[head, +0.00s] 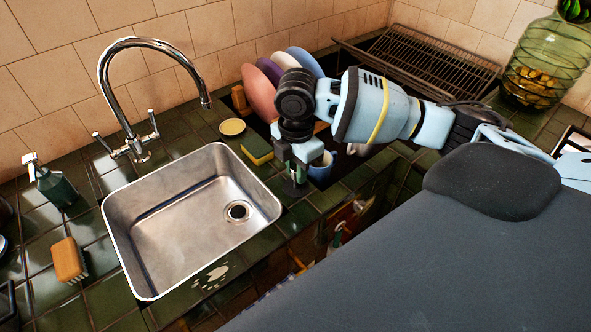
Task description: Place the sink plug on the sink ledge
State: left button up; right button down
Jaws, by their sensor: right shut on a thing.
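My right gripper (296,177) points down just over the green tiles to the right of the sink. It is shut on a small dark thing that its fingers mostly hide; this looks like the sink plug, as no other plug shows. I cannot tell whether it touches the tiles. The steel sink (160,222) is empty and its drain (238,211) is uncovered. The sink ledge (212,272) is the green tiled strip along the sink's front, with a pale mark on it. My left gripper is not in view.
A yellow-green sponge (257,149) and a round yellow-lidded tin (232,127) lie by the sink's right back corner. A blue mug (321,168) stands close beside my right gripper. Plates (259,92) stand behind it. A tall faucet (134,148) arches over the back. A brush (68,260) lies left.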

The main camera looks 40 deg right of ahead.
jog(key=shift+w+d, duration=0.7)
jog(key=shift+w, duration=0.15)
jog(key=shift+w+d+f, duration=0.2)
jog(key=shift+f, duration=1.65)
jog(key=shift+f, duration=0.1)
jog(key=c, duration=1.2)
grip_release()
jog(key=shift+c, duration=0.2)
